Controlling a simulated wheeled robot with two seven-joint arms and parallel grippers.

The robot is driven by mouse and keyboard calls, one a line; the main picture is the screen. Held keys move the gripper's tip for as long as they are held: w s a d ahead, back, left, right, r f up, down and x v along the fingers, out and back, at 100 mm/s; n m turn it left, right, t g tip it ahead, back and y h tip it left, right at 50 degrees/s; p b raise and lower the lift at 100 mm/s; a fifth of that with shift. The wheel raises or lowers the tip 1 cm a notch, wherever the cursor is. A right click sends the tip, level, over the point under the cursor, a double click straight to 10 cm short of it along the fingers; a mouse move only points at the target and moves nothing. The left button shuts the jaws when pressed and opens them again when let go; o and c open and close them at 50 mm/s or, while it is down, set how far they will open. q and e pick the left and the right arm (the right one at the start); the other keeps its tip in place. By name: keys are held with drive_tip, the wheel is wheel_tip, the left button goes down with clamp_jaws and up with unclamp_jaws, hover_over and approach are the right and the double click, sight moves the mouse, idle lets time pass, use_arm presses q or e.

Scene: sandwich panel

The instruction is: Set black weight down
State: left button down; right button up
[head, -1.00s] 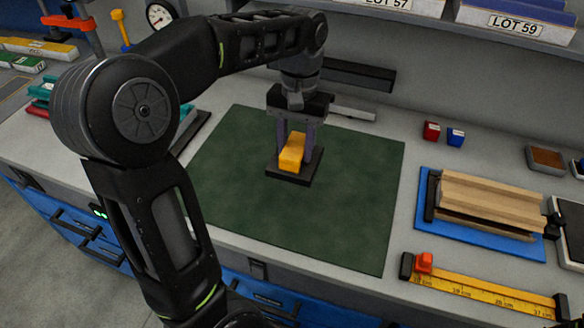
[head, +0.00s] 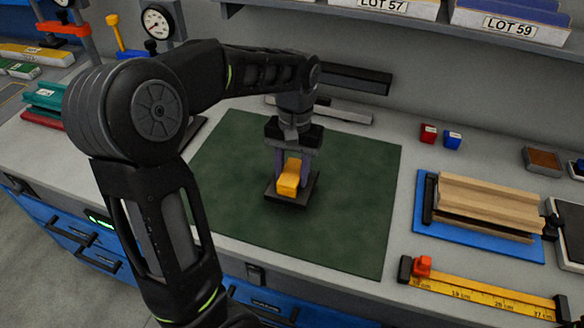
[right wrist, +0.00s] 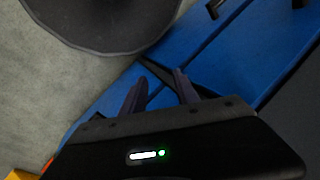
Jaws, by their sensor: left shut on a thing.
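The black weight (head: 300,197) is a flat, square black plate with a yellow grip block (head: 289,178) on top. It is level, over the middle of the green mat (head: 345,235) in the head view. I cannot tell for sure whether its underside touches the mat. My left gripper (head: 292,168) points down from above, its fingers closed on the yellow block. My right gripper (right wrist: 160,90) shows only in the right wrist view. Its fingers are apart with nothing between them, in front of blue drawer fronts.
Around the weight the mat is bare. To its right are a blue tray with wooden strips (head: 485,205), a yellow ruler (head: 485,293) and small red (head: 428,133) and blue (head: 452,140) blocks. A dark bar (head: 345,78) is on the back wall. A dial gauge (head: 156,22) stands back left.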

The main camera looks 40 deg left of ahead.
sight(292, 181)
use_arm(q)
drive_tip(key=shift+f, duration=1.4)
drive_tip(key=shift+f, duration=0.15)
drive_tip(key=c, duration=0.8)
unclamp_jaws()
drive_tip(key=shift+c, duration=0.2)
